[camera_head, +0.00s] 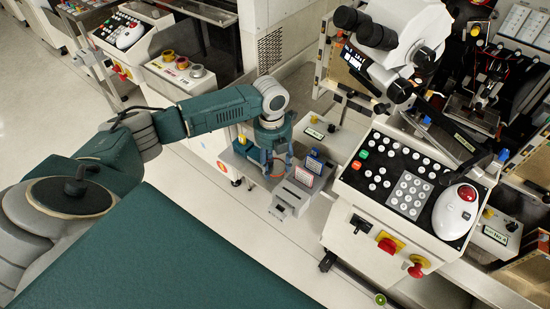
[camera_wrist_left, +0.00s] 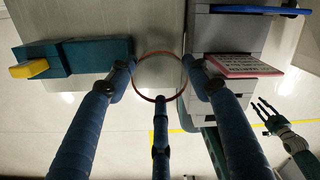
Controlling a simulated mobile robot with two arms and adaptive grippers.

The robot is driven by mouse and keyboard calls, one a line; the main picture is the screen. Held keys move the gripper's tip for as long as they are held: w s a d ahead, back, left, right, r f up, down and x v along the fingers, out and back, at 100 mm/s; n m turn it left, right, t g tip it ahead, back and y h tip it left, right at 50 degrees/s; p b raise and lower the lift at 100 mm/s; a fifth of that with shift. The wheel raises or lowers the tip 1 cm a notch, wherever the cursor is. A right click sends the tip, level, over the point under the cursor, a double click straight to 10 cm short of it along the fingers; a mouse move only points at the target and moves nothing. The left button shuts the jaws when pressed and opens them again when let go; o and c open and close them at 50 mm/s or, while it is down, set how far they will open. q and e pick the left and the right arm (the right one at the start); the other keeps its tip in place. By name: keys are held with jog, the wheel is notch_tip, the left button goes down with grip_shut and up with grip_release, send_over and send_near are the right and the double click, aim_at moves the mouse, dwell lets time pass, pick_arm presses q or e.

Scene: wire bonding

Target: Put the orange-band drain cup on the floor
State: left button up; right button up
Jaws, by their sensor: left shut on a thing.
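The drain cup shows in the left wrist view as a round orange-brown rim (camera_wrist_left: 158,72) with a greyish inside, between the three blue fingers of my left gripper (camera_wrist_left: 158,92). The fingers are shut on it. In the head view, my left gripper (camera_head: 274,158) points down over a low grey cart, with a bit of the orange band (camera_head: 278,168) showing at its fingers. The gripper hides most of the cup. Whether the cup touches the surface beneath is unclear. My right gripper (camera_wrist_left: 268,115) shows at the right of the left wrist view, fingers spread and empty.
The grey cart (camera_head: 287,201) carries a teal box with a yellow part (camera_wrist_left: 85,55), a pink-edged labelled block (camera_wrist_left: 240,66) and a blue item (camera_wrist_left: 255,10). Bonding machines with a keypad console (camera_head: 385,180) stand to the right. Pale floor (camera_head: 225,215) is clear in front of the cart.

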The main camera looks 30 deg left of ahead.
aim_at(275, 166)
pick_arm(q)
jog(key=shift+w+r, duration=0.1)
jog(key=shift+r, duration=0.55)
notch_tip(275, 166, up, 19)
jog(key=b, duration=0.1)
jog(key=s+d+n, duration=0.6)
jog(key=s+n, duration=0.1)
jog(key=n, duration=0.8)
jog(key=s+d+n+y, duration=0.1)
jog(key=s+d+n, duration=0.6)
jog(key=n, duration=0.8)
jog(key=shift+s+d+f+n, duration=0.15)
jog(key=shift+s+f+n, duration=0.2)
jog(key=shift+s+n, duration=0.1)
jog(key=shift+s+f, duration=0.1)
jog(key=shift+f, duration=0.05)
